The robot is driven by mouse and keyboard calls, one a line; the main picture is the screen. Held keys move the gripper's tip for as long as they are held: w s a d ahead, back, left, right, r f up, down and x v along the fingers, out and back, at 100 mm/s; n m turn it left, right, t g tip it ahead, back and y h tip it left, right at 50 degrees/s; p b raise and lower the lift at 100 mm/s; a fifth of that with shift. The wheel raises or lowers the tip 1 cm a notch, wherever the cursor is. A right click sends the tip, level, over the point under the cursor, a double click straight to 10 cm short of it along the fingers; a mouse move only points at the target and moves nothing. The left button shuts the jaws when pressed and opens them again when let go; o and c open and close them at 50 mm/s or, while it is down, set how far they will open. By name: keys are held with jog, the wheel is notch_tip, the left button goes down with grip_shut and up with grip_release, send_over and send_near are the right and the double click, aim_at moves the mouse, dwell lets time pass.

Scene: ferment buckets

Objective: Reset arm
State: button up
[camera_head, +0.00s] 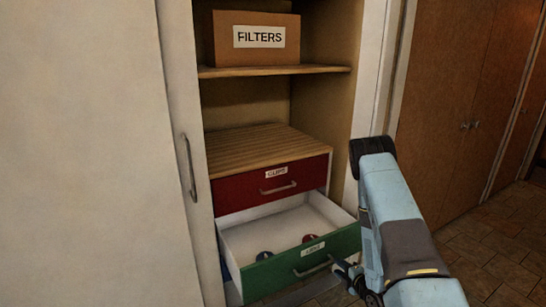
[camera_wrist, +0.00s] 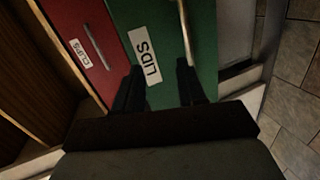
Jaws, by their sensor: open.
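My arm comes in from the lower right of the head view. My gripper (camera_wrist: 160,82) is open and empty in the wrist view, with its two dark fingers apart in front of the green drawer (camera_wrist: 160,20). The drawer's label reads LIDS, and its bar handle (camera_wrist: 184,35) runs near the right finger; I cannot tell whether they touch. In the head view the green drawer (camera_head: 290,268) is pulled out, with two small round items, one dark blue (camera_head: 264,256) and one dark red (camera_head: 309,238), inside. My gripper (camera_head: 350,275) is near the right end of its handle, partly hidden.
The red CLIPS drawer (camera_head: 270,182) above is shut. A FILTERS box (camera_head: 256,38) stands on the shelf over the wooden-topped drawer unit. A pale cabinet door (camera_head: 90,150) is at the left. Brown doors (camera_head: 450,100) and tiled floor (camera_head: 500,260) are at the right.

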jog(key=w+d+r+m+g+h, duration=0.15)
jog(key=w+r, duration=0.25)
jog(key=r, duration=0.4)
jog(key=w+r+m+h, duration=0.2)
jog(key=w+r+m, duration=0.1)
jog(key=r, duration=0.6)
jog(key=s+d+r+m+g+h, duration=0.1)
jog(key=s+r+m, duration=0.15)
jog(key=r, duration=0.55)
jog(key=s+r+m+g+h, duration=0.15)
jog(key=r+m, duration=0.25)
jog(key=r, duration=0.4)
jog(key=s+a+r+m+g, duration=0.1)
jog(key=s+r+m, duration=0.2)
jog(key=s+r, duration=0.3)
jog(key=s+a+r+m+g, duration=0.1)
jog(key=s+r+m, duration=0.3)
jog(key=s, duration=1.3)
jog(key=s+a+r+m+g, duration=0.1)
jog(key=s+a+r+m, duration=0.2)
jog(key=s+r, duration=0.6)
jog(key=shift+s+r+m+g, duration=0.3)
jog(key=shift+s+m, duration=0.2)
jog(key=shift+s, duration=0.7)
